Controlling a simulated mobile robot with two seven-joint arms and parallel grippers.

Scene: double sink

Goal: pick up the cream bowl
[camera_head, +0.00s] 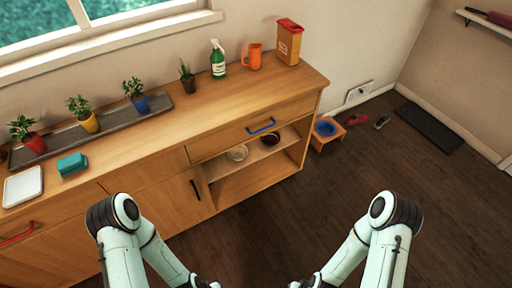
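A cream bowl (237,153) sits on the upper shelf of the open compartment in the wooden cabinet (150,186), below the drawer with the blue handle. A dark brown bowl (271,138) stands on the same shelf to its right, apart from it. My two arms come in at the bottom of the head view, well in front of the cabinet. Their lower ends run out at the bottom edge, so neither gripper's fingers show. Nothing of mine touches the bowl.
The counter holds several potted plants on a grey tray (100,135), a green spray bottle (218,62), an orange pitcher (252,57) and a red-lidded box (289,42). A pet-bowl stand (326,129) stands right of the cabinet. The floor (330,200) before the shelf is clear.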

